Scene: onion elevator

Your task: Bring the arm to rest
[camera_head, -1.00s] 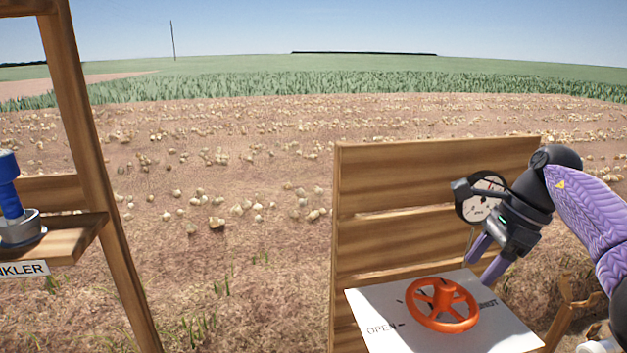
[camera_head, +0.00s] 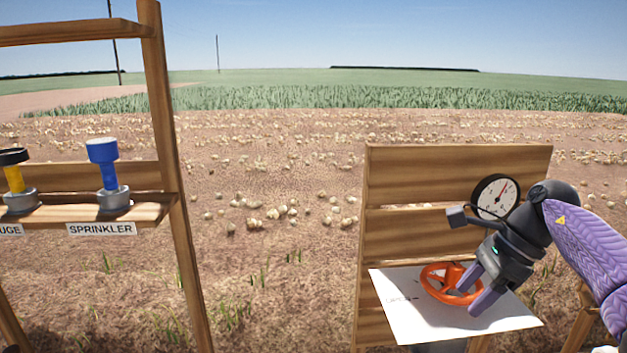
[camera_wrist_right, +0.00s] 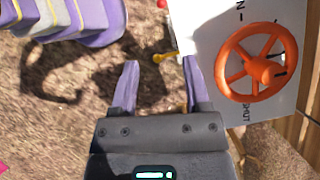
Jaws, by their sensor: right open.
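My right gripper (camera_head: 481,286) is open and empty, with its purple fingers apart. In the head view it overlaps the right part of the orange valve wheel (camera_head: 432,283). In the right wrist view my gripper (camera_wrist_right: 160,75) has nothing between its fingers but ground and a small yellow part behind. There the orange wheel (camera_wrist_right: 232,75) lies to the right of the fingers, clear of them. My purple right arm (camera_head: 585,240) comes in from the right edge. My left gripper is not in view.
The wheel sits on a white panel (camera_head: 400,318) before a wooden board (camera_head: 400,180) with a round gauge (camera_head: 492,187). At left a wooden shelf (camera_head: 158,208) holds a blue sprinkler (camera_head: 107,165) and a yellow-and-black piece (camera_head: 14,175). Open soil lies between.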

